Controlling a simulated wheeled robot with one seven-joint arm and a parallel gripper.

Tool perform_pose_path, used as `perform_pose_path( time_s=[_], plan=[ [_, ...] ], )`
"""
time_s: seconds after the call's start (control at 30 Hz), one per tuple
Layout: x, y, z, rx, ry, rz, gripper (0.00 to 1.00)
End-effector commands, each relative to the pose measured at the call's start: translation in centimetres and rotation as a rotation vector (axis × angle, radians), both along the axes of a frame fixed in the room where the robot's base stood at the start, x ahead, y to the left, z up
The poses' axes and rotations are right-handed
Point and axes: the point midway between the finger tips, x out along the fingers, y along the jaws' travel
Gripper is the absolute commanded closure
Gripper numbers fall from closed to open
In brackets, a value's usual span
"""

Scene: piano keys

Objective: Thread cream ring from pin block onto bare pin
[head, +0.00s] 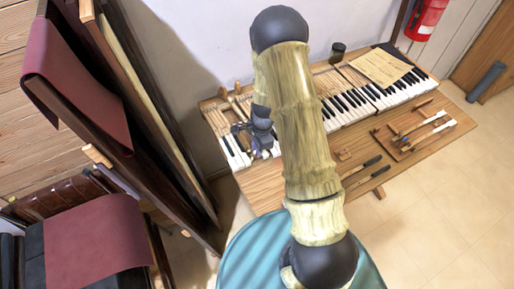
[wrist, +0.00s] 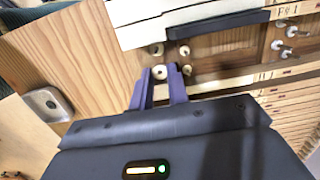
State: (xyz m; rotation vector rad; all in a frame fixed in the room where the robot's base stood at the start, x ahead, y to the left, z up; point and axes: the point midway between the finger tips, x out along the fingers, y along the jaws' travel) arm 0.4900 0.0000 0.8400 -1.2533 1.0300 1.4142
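In the wrist view my gripper (wrist: 160,72) has two purple fingers standing apart. A small cream ring (wrist: 159,72) shows between the fingertips, with a little room seen on either side. Bare metal pins (wrist: 291,31) stand in the wood at the right of the wrist view. In the head view my gripper (head: 262,142) is low over the left end of the keyboard, partly hidden by my arm; rings and pins are too small to tell there.
Piano keys (head: 345,105) run along the wooden bench (head: 420,150). A tray of tools (head: 418,130) and dark-handled tools (head: 365,172) lie at the front. In the wrist view a white key with a black key (wrist: 215,25) lies just beyond the rings. A metal plate (wrist: 46,103) is at left.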

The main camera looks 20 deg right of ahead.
Motion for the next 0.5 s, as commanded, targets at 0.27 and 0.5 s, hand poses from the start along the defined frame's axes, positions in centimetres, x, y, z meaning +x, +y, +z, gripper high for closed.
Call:
perform_pose_path(
  time_s=[0.27,0.5],
  plan=[
    [0.01,0.0,-0.39,0.0,0.0,0.0,0.88],
    [0.01,-0.01,-0.69,0.0,0.0,0.0,0.88]
  ],
)
